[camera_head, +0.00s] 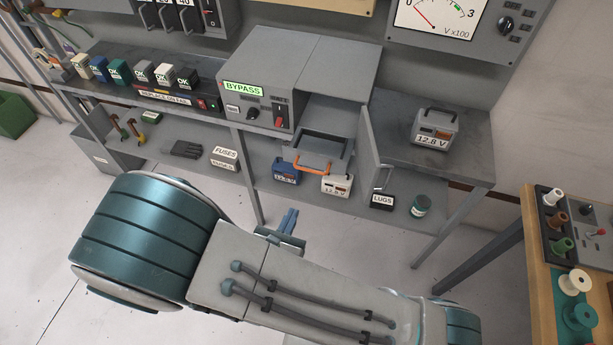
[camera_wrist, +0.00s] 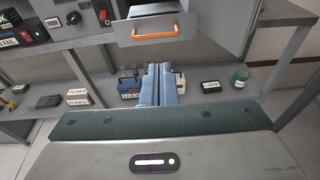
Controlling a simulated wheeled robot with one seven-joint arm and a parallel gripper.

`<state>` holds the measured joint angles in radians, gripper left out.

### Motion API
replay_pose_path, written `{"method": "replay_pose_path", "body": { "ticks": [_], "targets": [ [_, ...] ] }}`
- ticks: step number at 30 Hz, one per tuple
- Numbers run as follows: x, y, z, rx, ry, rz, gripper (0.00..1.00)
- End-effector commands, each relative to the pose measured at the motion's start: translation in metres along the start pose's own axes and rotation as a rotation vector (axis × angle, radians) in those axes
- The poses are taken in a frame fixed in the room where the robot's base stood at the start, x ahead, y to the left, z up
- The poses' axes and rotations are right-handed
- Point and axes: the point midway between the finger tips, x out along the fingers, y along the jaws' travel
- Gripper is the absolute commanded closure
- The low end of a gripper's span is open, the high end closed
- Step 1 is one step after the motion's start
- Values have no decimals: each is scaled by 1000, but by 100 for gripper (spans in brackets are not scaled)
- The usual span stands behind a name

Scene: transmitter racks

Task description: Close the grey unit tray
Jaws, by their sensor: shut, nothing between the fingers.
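The grey unit (camera_head: 262,75) stands on the rack's upper shelf, with a green BYPASS label on its front. Its tray (camera_head: 322,145) is pulled out from the right-hand bay and has an orange handle (camera_head: 312,169) across its front. In the wrist view the tray (camera_wrist: 143,26) and the orange handle (camera_wrist: 155,32) show at the top, above and beyond my fingers. My gripper (camera_head: 289,220) is shut and empty, in front of the rack and apart from the tray. In the wrist view its blue fingers (camera_wrist: 160,72) are together. The tray's rear is inside the bay.
A grey door (camera_head: 371,150) with a handle stands open just right of the tray. Battery-like boxes (camera_head: 337,184) sit on the lower shelf beneath it. A 12.8 V box (camera_head: 434,128) stands on the top right. The floor before the rack is clear.

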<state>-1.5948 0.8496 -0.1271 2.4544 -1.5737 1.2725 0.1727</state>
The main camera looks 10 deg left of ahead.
Motion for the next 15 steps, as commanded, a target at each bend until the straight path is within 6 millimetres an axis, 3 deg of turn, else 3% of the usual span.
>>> {"method": "replay_pose_path", "body": {
  "ticks": [5, 15],
  "targets": [
    [7, 4, -2, -20, -6, 27, 100],
    [75, 5, 0, -19, -5, 23, 100]
  ]
}}
